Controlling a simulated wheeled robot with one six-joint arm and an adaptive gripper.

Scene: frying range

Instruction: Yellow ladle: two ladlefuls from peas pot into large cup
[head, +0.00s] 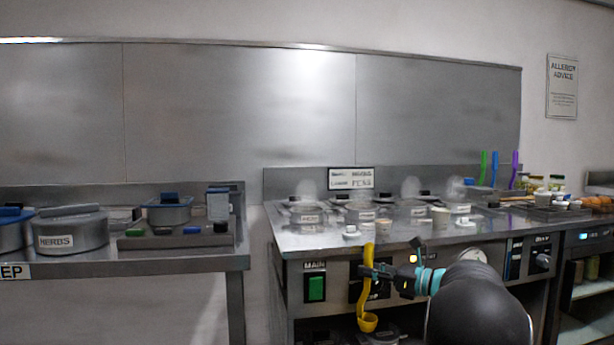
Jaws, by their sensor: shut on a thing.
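The yellow ladle (368,323) hangs upright with its bowl down, in front of the range. My gripper (371,272) is shut on its handle, and the bowl hangs below the counter edge. What the bowl holds cannot be told. Several steaming pots stand on the range, including one at the left (309,218) and one at the right (458,208). Their labels are too small to read surely, so I cannot tell which is the peas pot.
A sign (351,178) stands behind the pots; its lower line seems to read PEAS. Green (483,168), blue (495,168) and purple (514,169) handles stand upright at the right. A left counter (190,262) holds a HERBS pot (72,232). A gap separates the counters.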

